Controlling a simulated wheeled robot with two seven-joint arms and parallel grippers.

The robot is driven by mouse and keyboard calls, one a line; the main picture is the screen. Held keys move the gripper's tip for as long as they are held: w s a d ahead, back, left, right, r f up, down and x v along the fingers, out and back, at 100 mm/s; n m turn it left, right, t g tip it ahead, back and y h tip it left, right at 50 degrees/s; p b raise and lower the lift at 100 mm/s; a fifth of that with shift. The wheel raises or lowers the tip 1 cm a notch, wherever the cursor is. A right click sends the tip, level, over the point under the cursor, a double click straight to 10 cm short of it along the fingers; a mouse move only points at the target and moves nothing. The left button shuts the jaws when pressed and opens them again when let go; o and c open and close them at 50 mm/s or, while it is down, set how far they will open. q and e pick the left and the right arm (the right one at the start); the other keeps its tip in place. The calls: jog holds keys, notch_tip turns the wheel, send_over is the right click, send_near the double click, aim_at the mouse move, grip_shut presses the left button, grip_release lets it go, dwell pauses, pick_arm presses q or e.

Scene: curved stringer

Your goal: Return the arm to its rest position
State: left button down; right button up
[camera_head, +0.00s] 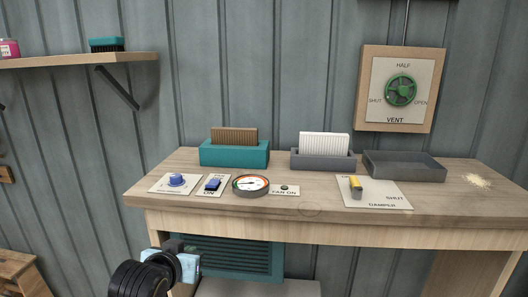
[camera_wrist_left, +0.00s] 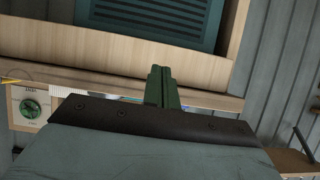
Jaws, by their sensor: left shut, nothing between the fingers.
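My left gripper (camera_head: 174,246) shows low in the head view, in front of the table's front edge and below the tabletop, beside a teal slatted panel. It is apart from everything on the table. In the left wrist view its two dark green fingers (camera_wrist_left: 161,86) are together with nothing between them. My right arm and gripper are not in view.
The wooden table (camera_head: 230,210) carries a teal box (camera_head: 234,155), a grey box (camera_head: 322,161), an empty dark tray (camera_head: 404,166), a gauge (camera_head: 250,185) and a yellow-handled damper lever (camera_head: 356,187). The teal slatted panel (camera_head: 235,259) is under the table. A shelf (camera_head: 75,60) is upper left.

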pick_arm(q)
jog(key=s+a+f+g, duration=0.1)
jog(key=s+f+g, duration=0.3)
jog(key=s, duration=0.7)
jog(key=s+a+f+m+g, duration=0.1)
jog(key=s+f+g, duration=0.1)
jog(key=s+f, duration=0.65)
jog(key=s+a+f+g, duration=0.1)
jog(key=s+f+g, duration=0.2)
jog(key=s, duration=1)
notch_tip(320, 180, down, 35)
jog(key=s+g+b, duration=0.1)
jog(key=s+b, duration=0.1)
jog(key=b, duration=0.7)
jog(key=s+a+f+b, duration=0.1)
jog(key=s+f+b, duration=0.2)
jog(key=s+f, duration=0.5)
jog(key=s+a+f+g+b, duration=0.1)
jog(key=s+f+b, duration=0.3)
jog(key=s+f, duration=0.4)
notch_tip(320, 180, down, 5)
jog(key=shift+s+a+f+y, duration=0.15)
jog(key=shift+a+y, duration=0.1)
jog(key=shift+y, duration=0.15)
